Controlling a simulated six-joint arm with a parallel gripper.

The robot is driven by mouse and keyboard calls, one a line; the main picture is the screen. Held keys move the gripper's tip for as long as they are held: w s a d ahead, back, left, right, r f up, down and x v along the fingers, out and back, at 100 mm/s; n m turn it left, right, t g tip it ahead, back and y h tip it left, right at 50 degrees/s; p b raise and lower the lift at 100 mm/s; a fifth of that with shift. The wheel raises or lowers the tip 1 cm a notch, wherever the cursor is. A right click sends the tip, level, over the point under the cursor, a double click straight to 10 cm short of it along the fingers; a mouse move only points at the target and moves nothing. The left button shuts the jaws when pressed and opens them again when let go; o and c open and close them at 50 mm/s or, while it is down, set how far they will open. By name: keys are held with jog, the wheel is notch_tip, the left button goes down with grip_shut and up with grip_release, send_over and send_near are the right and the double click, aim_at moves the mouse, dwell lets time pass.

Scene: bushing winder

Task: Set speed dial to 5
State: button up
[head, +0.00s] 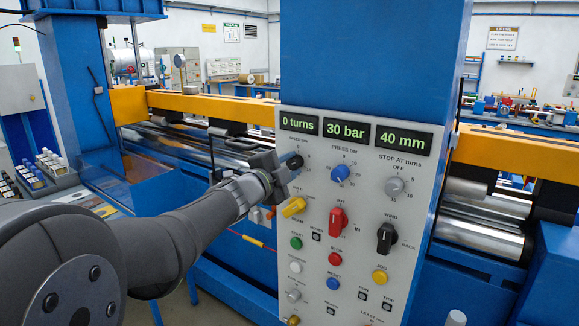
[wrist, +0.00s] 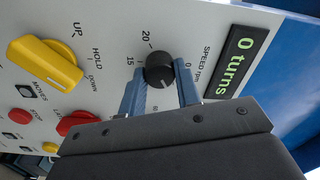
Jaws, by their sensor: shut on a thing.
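The speed dial (wrist: 160,69) is a round black knob under the "SPEED rpm" label at the upper left of the grey control panel (head: 357,262). In the head view the dial (head: 295,160) shows just past my gripper (head: 283,166). In the wrist view my gripper (wrist: 160,84) has its two blue-grey fingers on either side of the knob, shut on it. The marks 0, 15 and 20 show around the dial; part of the scale is hidden by the fingers. I cannot read clearly which mark the dial points at.
Displays above read "0 turns" (head: 299,124), "30 bar" (head: 346,131) and "40 mm" (head: 404,139). A yellow selector (wrist: 45,62) and a red knob (wrist: 78,122) sit near the speed dial. A blue press dial (head: 340,173) stands to its right.

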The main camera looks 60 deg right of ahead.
dwell(0.5)
jog(key=o, duration=1)
jog(key=a, duration=1.7)
jog(key=shift+s+a+f, duration=0.15)
jog(key=shift+a+f, duration=0.1)
jog(key=d, duration=1.7)
jog(key=shift+d+r, duration=0.2)
jog(key=shift+d, duration=0.05)
